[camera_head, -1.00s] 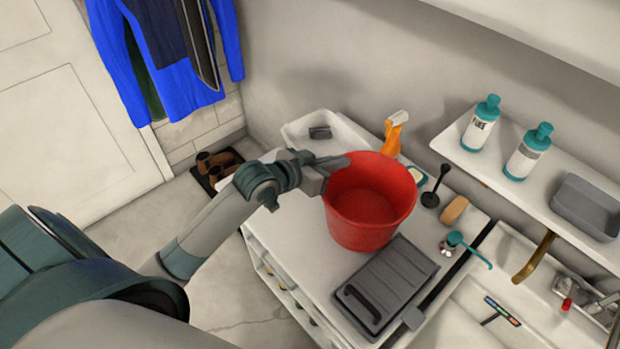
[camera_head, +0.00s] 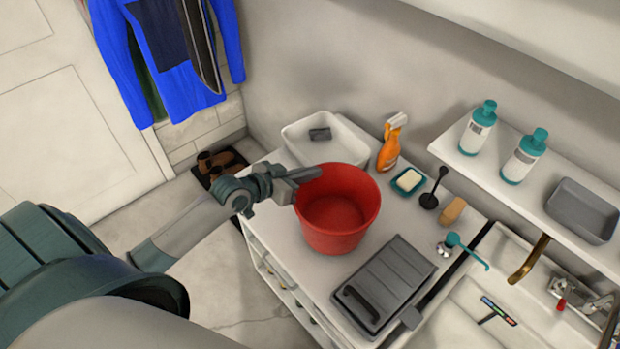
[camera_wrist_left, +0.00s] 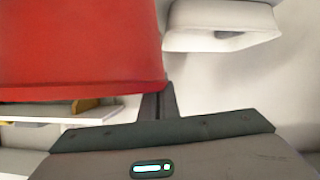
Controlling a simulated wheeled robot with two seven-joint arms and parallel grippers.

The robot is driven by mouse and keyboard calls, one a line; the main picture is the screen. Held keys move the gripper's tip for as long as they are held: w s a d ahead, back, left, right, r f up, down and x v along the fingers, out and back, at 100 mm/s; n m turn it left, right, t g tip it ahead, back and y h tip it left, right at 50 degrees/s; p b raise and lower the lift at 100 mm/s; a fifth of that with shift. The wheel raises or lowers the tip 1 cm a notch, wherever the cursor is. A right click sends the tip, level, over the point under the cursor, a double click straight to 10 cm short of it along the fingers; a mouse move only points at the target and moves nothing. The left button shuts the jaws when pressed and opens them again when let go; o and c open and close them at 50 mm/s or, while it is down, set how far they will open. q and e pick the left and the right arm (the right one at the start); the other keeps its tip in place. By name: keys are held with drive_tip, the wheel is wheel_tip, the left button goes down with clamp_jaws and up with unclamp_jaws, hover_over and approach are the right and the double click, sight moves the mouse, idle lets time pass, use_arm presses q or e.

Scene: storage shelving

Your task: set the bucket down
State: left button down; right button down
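The red bucket (camera_head: 336,240) is upright and empty at the white counter top (camera_head: 285,236), left of the grey ribbed tray. I cannot tell whether its base touches the counter. My left gripper (camera_head: 306,174) is at the bucket's upper left rim. In the left wrist view the bucket (camera_wrist_left: 75,45) fills the upper left, and the finger tips (camera_wrist_left: 158,102) are close together at its rim, shut on it. My right gripper is not in view.
Behind the bucket stand a white basin (camera_head: 345,150) and an orange spray bottle (camera_head: 389,145). A soap dish (camera_head: 408,181), black plunger-like tool (camera_head: 433,190) and tan block (camera_head: 452,210) lie to the right. The grey ribbed tray (camera_head: 385,285) lies in front right.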

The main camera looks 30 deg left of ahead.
use_arm(q)
wheel_tip(320, 180, down, 3)
drive_tip(key=shift+r+p, duration=0.2)
drive_tip(key=shift+p, duration=0.1)
drive_tip(key=shift+f, duration=0.25)
drive_tip(key=c, duration=2)
unclamp_jaws()
drive_tip(key=shift+r, duration=0.2)
drive_tip(key=b+v, duration=0.3)
drive_tip(key=v, duration=0.9)
